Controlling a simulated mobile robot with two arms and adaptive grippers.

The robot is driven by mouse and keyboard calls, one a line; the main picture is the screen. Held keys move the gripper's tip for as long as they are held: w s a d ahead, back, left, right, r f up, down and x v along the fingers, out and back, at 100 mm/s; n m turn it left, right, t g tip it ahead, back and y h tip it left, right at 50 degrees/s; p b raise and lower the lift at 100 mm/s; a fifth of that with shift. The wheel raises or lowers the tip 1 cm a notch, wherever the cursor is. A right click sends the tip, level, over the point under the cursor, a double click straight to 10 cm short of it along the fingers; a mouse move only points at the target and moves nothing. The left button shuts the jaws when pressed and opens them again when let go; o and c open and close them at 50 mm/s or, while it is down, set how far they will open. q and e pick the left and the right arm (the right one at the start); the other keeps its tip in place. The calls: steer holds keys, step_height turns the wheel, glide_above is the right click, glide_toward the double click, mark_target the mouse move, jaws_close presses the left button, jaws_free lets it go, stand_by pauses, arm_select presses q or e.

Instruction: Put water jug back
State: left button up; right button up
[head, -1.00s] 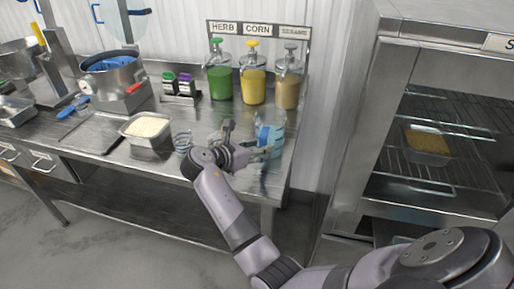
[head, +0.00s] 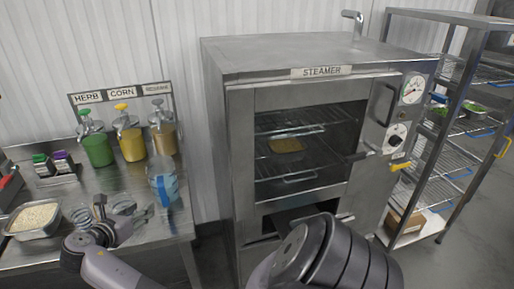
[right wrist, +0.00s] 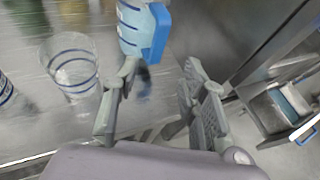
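The water jug (head: 162,182), clear with a blue handle, stands upright on the steel counter near its right end. It also shows at the top of the right wrist view (right wrist: 131,22), cut off by the frame edge. My right gripper (head: 146,214) is over the counter, in front of and left of the jug. In the right wrist view the gripper (right wrist: 160,68) has its fingers spread with nothing between them. The jug lies just beyond the fingertips and looks apart from them. My left gripper is not in view.
Glasses with blue stripes (right wrist: 72,68) stand beside the jug. Herb, corn and sesame dispensers (head: 130,140) stand behind it. A rice pan (head: 34,218) is at the left. The steamer (head: 300,140), holding a tray, and a wire rack (head: 445,140) are to the right.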

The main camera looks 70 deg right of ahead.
steer(key=w+a+f+m+t+y, duration=0.1)
steer(key=a+f+m+t+y, duration=0.3)
steer(key=a+m+t+y, duration=0.6)
steer(key=s+a+f+g+y, duration=0.1)
steer(key=s+a+f, duration=0.15)
steer(key=f, duration=0.55)
steer(key=s+a+f+g, duration=0.2)
steer(key=s+f, duration=0.1)
steer(key=f, duration=0.4)
steer(key=s+a+f+g+y, duration=0.1)
steer(key=s+a+f, duration=0.2)
steer(key=f, duration=0.5)
steer(key=s+f+m+g, duration=0.3)
steer(key=s+f+g, duration=0.1)
steer(key=s+f, duration=1.35)
steer(key=s+f+m+g, duration=0.2)
steer(key=s+f, duration=0.2)
steer(key=s, duration=0.9)
steer(key=s+d+f+m+g+y, duration=0.1)
steer(key=s+f, duration=0.4)
steer(key=s, duration=0.7)
steer(key=shift+s+d+m+g, duration=0.3)
steer(key=shift+m+g, duration=0.3)
steer(key=shift+m, duration=0.6)
